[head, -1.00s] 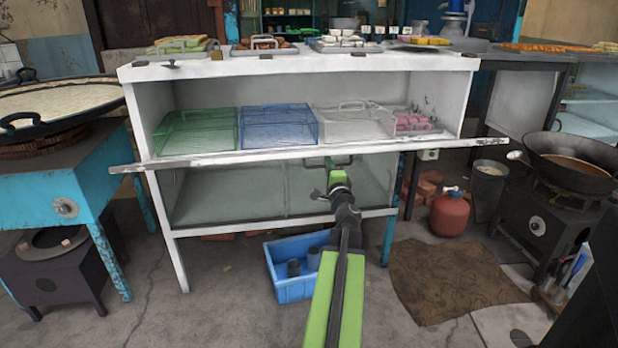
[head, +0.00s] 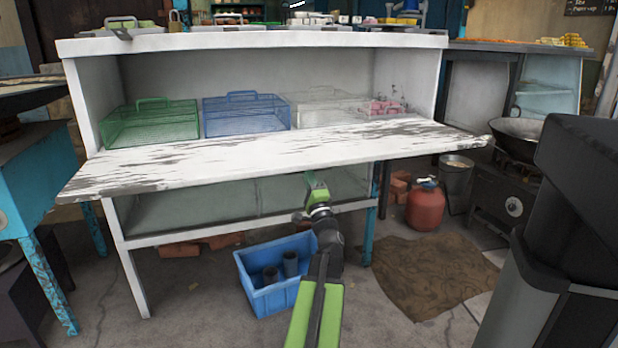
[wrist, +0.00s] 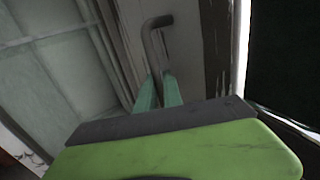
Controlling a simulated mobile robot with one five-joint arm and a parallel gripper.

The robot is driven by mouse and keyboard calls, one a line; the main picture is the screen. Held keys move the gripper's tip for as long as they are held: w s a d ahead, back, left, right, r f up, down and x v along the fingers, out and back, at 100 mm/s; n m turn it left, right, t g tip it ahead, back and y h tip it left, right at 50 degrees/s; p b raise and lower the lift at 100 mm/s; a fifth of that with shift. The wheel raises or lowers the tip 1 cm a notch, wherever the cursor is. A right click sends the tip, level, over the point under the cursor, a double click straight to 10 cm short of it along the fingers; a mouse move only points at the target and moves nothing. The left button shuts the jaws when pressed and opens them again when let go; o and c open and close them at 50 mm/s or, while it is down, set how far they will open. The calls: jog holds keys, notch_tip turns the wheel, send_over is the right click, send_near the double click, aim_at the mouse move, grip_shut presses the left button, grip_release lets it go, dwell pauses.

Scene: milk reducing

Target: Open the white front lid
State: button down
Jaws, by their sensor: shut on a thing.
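The white front lid (head: 270,153) is a wide board with worn dark patches, spread out below the cabinet's open front. Its broad upper face shows, and the compartment behind it is uncovered. My gripper (head: 314,180) is at the lid's underside, a little right of the middle, and the lid hides its fingertips in the head view. In the wrist view, the green fingers (wrist: 158,92) are shut on a dark bent handle (wrist: 154,42) on the lid's worn underside (wrist: 190,50).
Green (head: 150,124), blue (head: 245,115) and clear (head: 325,108) baskets stand inside the cabinet. A blue crate (head: 262,295) is on the floor below my arm. A red gas bottle (head: 425,207) and a brown mat (head: 430,275) lie to the right.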

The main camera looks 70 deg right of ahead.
jog(key=shift+s+d+f, duration=0.2)
jog(key=shift+s, duration=0.1)
jog(key=c, duration=1.6)
grip_release()
jog(key=shift+s+d+f, duration=0.1)
jog(key=shift+d, duration=0.05)
jog(key=shift+o, duration=0.6)
jog(key=b+v, duration=0.4)
jog(key=v, duration=0.3)
jog(key=shift+a, duration=0.3)
